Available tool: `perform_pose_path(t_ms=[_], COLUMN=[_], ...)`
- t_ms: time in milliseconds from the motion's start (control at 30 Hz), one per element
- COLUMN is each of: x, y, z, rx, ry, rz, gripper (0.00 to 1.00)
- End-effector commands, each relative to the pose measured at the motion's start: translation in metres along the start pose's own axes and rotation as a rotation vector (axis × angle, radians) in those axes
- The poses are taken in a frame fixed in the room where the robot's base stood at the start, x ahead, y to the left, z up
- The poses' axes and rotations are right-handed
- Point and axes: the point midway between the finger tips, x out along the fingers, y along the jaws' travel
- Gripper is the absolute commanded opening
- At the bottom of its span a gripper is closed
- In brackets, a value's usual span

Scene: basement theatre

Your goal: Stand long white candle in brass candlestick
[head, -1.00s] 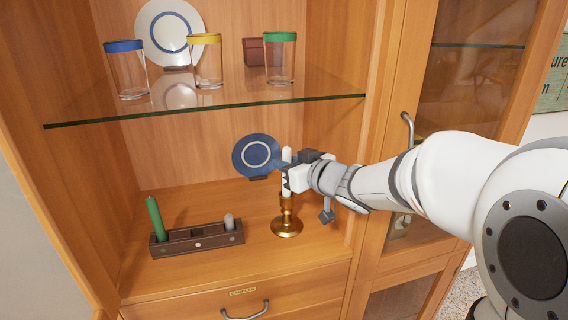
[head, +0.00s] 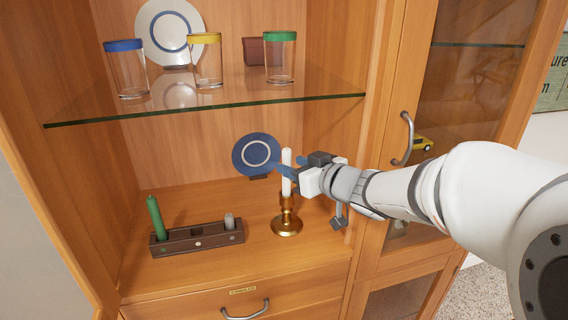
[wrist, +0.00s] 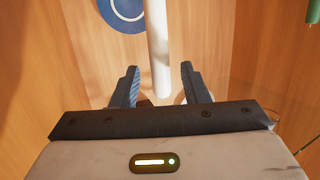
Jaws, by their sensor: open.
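The long white candle (head: 287,165) stands upright in the brass candlestick (head: 287,222) on the cabinet's lower board. My gripper (head: 284,170) is open at the candle's upper part, reaching in from the right. One blue finger shows on the far side, partly hidden by the candle. In the wrist view the white candle (wrist: 158,45) appears between the two spread fingers of my gripper (wrist: 160,82), with a gap on each side. The candle's foot is inside the candlestick and hidden.
A dark wooden holder (head: 200,241) with a green candle (head: 156,218) and a short grey stub (head: 229,221) stands to the left. A blue plate (head: 256,155) leans behind. A glass shelf (head: 210,108) with several glasses is above. The cabinet's right post is close to my arm.

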Motion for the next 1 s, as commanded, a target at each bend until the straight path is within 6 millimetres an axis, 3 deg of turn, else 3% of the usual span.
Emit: perform_pose_path(t_ms=[200, 400, 600, 1000], x=[-0.051, -0.080, -0.089, -0.089], y=[0.002, 0.001, 0.001, 0.001], z=[-0.002, -0.001, 0.000, 0.000], rx=[-0.001, 0.000, -0.001, 0.000], ry=[0.003, 0.002, 0.000, 0.000], rz=[0.006, 0.004, 0.002, 0.002], gripper=[0.41, 0.41, 0.41, 0.41])
